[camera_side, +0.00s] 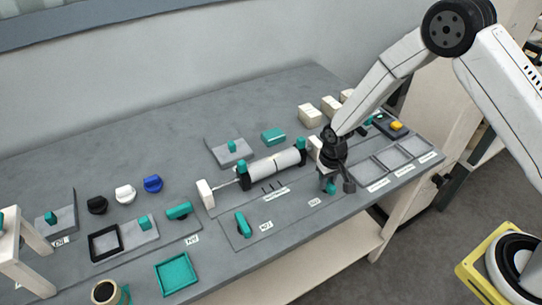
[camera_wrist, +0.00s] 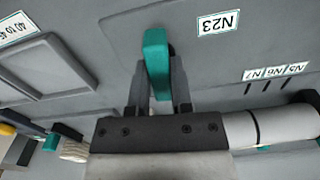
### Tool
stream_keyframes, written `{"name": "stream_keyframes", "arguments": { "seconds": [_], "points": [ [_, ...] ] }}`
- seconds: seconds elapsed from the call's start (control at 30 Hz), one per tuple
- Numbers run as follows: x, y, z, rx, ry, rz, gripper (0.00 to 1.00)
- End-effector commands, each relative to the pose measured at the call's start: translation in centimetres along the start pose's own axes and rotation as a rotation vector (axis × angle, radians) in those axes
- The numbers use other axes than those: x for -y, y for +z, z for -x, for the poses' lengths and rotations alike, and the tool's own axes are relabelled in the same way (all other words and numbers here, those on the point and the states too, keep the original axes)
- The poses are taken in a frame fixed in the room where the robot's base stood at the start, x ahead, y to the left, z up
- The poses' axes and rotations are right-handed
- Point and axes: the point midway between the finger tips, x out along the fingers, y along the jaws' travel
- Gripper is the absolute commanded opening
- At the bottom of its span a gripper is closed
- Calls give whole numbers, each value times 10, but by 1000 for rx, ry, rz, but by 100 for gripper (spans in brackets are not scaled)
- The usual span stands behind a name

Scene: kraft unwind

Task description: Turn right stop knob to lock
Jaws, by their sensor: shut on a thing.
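The right stop knob is a teal upright-looking lever (camera_wrist: 156,50) in the wrist view, on the grey panel beside a label reading N23. My gripper (camera_wrist: 158,92) is shut on it, one dark finger on each side. In the side view my gripper (camera_side: 330,182) is low over the right part of the bench and mostly hides this knob. A second teal knob (camera_side: 243,225) stands on the panel further left, apart from my gripper.
A white roll (camera_side: 275,163) on dark stands with teal tops lies close left of my gripper. Grey trays (camera_side: 381,169) and a yellow button (camera_side: 397,126) are to the right. Black, white and blue knobs and a teal tray (camera_side: 177,274) are far left.

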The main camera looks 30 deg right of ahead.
Motion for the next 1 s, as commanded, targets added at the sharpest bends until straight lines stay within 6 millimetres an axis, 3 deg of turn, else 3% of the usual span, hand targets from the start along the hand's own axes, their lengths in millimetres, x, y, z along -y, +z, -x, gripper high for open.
{"name": "stream_keyframes", "arguments": {
  "seconds": [0.6, 0.63, 0.73, 1.0],
  "points": [
    [0, -2, 1, -4, -1, 62, 0],
    [0, -2, 1, -4, -1, 61, 33],
    [0, -1, 1, -3, 0, 61, 62],
    [0, -1, 0, -1, 0, 61, 62]
  ]
}}
